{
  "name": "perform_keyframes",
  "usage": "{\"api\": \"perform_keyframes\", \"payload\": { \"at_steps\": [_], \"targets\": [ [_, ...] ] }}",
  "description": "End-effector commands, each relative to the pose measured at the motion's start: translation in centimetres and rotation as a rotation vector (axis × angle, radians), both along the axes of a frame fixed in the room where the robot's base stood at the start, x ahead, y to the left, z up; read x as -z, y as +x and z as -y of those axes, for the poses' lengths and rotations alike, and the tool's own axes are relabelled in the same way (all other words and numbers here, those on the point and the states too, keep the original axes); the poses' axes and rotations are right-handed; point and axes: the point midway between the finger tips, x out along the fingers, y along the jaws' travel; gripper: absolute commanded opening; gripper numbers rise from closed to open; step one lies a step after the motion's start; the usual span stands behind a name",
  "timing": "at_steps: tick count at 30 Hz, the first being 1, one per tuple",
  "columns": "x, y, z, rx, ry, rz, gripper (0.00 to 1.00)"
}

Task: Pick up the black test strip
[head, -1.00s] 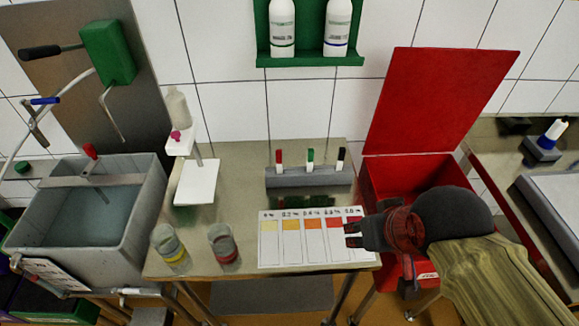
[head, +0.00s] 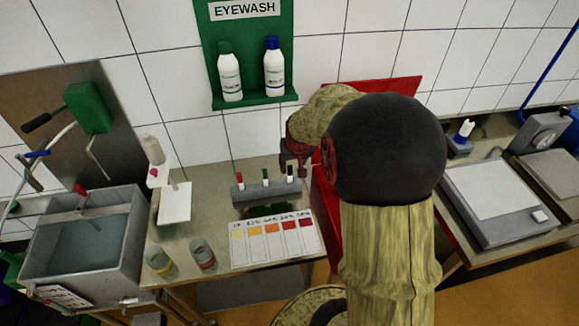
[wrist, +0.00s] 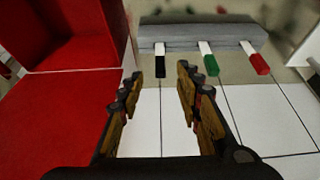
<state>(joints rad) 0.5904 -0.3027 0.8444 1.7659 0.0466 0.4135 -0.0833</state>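The black test strip (head: 290,173) stands upright at the right end of a grey holder (head: 268,188), with a black top and a white lower part. In the wrist view the black strip (wrist: 160,60) is ahead of the gap between my fingertips, apart from them. My gripper (wrist: 158,84) is open and empty there. In the head view my gripper (head: 296,158) is close to the black strip, partly hidden by my arm. A green strip (wrist: 209,61) and a red strip (wrist: 256,60) stand in the same holder (wrist: 195,37).
An open red box (wrist: 75,110) lies beside my gripper. A colour chart (head: 273,242), two cups (head: 203,255) and a white stand (head: 174,203) are on the table. A green shelf with bottles (head: 231,75) hangs on the tiled wall above. A sink (head: 75,240) is at left.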

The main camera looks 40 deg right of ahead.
Motion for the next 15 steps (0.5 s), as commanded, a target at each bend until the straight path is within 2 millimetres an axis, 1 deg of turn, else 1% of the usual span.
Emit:
{"api": "perform_keyframes", "payload": {
  "at_steps": [1, 6, 11, 15],
  "targets": [
    [0.4, 0.1, 0.4, 0.005, 0.001, -0.001, 0.35],
    [2.2, 0.7, 0.8, 0.006, 0.001, -0.003, 0.35],
    [3.1, 1.2, 1.0, 0.004, 0.0, -0.001, 0.35],
    [4.5, 2.1, 1.3, 0.004, 0.001, -0.003, 0.35]
  ]
}}
